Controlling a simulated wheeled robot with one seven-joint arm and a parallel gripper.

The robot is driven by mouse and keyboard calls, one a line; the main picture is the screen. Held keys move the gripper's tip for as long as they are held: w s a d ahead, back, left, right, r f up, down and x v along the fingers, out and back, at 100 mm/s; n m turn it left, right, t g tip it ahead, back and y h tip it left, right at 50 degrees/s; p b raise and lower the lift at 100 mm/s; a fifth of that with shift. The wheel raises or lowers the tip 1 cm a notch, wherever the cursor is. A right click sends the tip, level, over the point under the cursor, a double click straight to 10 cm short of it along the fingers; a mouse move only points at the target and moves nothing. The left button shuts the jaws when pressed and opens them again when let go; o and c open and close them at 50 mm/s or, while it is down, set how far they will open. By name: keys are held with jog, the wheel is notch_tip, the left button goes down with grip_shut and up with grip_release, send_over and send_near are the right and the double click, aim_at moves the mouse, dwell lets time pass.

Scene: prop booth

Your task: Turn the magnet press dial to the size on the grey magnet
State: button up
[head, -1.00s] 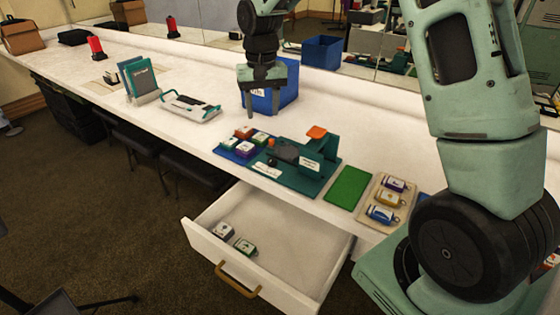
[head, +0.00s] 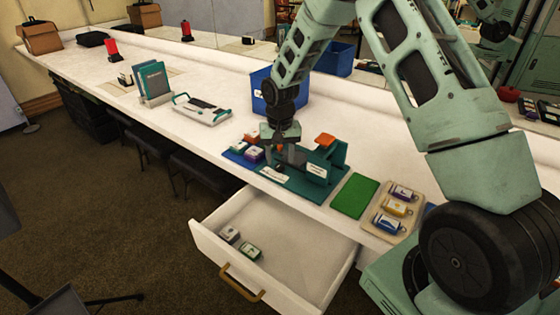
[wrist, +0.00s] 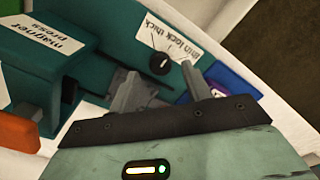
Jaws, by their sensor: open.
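The teal magnet press (head: 340,153) stands on the counter, with an orange part (head: 326,140) on top. In the wrist view its name label (wrist: 60,38) shows at the upper left. Its small black dial (wrist: 159,64) sits beside a white label (wrist: 172,42) reading thin, lock and thick; its pointer mark is too small to read surely. My gripper (wrist: 160,88) is open, its fingers either side of the dial's near side, not closed on it. In the head view my gripper (head: 283,157) hides the dial. A greyish magnet (head: 230,235) lies in the open drawer; its size marking is unreadable.
A green magnet (head: 249,250) lies beside the greyish one in the drawer (head: 310,255). A blue tray (head: 235,157) with small magnets is left of the press. A green mat (head: 355,195) and a tan tray (head: 408,222) are right. A blue bin (head: 264,90) stands behind.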

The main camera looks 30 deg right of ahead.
jog(key=shift+f, duration=1.2)
jog(key=c, duration=1)
jog(key=shift+n, duration=0.3)
jog(key=n+p, duration=0.2)
jog(key=n, duration=0.3)
jog(key=shift+r, duration=0.15)
jog(key=n+p, duration=0.1)
jog(key=n, duration=0.5)
jog(key=shift+n+p, duration=0.3)
